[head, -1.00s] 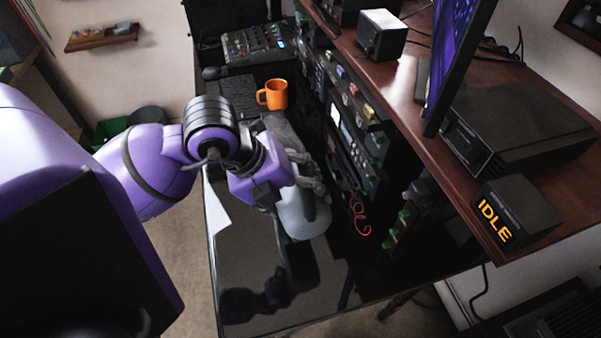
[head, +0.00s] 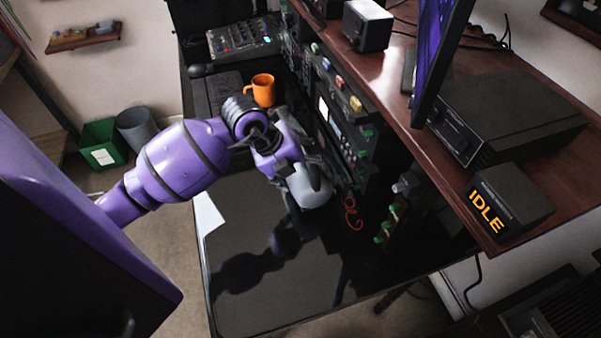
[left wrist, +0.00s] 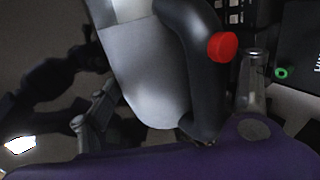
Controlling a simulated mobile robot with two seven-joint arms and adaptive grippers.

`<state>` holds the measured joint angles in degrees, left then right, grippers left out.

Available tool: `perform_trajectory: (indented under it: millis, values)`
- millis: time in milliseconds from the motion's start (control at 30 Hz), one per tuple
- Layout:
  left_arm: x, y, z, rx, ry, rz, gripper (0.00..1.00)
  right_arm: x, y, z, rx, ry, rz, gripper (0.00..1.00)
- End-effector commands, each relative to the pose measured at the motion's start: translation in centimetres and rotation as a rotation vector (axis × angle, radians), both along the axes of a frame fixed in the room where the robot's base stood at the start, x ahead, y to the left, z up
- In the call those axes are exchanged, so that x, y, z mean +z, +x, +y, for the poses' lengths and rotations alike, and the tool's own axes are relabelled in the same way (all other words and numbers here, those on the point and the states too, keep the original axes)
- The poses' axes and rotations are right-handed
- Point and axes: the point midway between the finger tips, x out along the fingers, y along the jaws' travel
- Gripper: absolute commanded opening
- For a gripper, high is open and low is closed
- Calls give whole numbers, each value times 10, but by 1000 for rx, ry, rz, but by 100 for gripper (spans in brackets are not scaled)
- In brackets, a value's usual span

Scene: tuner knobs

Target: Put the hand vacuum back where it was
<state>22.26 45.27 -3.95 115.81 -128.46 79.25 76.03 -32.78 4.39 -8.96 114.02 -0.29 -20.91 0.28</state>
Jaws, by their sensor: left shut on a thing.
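The hand vacuum (head: 309,190) is grey with a rounded body and shows at the right edge of the glossy black desk (head: 265,300), beside the equipment rack. In the left wrist view, its grey body (left wrist: 150,75), dark curved handle and red button (left wrist: 222,46) fill the middle. My left gripper (head: 290,168) is shut on the vacuum, with one finger on each side of it in the left wrist view. The gripper hides part of the vacuum in the head view. I cannot tell whether the vacuum touches the desk. My right gripper is not in view.
An orange mug (head: 262,90) stands behind my left gripper.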

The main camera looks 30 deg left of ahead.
Motion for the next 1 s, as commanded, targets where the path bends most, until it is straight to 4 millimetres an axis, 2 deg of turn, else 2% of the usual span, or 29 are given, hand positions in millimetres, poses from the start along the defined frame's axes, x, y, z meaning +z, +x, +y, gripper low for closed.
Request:
perform_trajectory:
  millis: [200, 600, 633, 767, 1000]
  values:
    - [-25, 1, 0, 1, -1, -5, 14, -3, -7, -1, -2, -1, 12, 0]
    - [-30, 1, 0, 0, 1, -8, 14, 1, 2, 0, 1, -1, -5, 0]
    - [-33, -1, 0, 0, 1, 1, 78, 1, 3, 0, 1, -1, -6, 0]
    - [-32, -1, 0, 1, 0, 1, 95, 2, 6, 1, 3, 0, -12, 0]
    - [-33, -1, 0, 1, 0, 1, 95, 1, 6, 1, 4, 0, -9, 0]
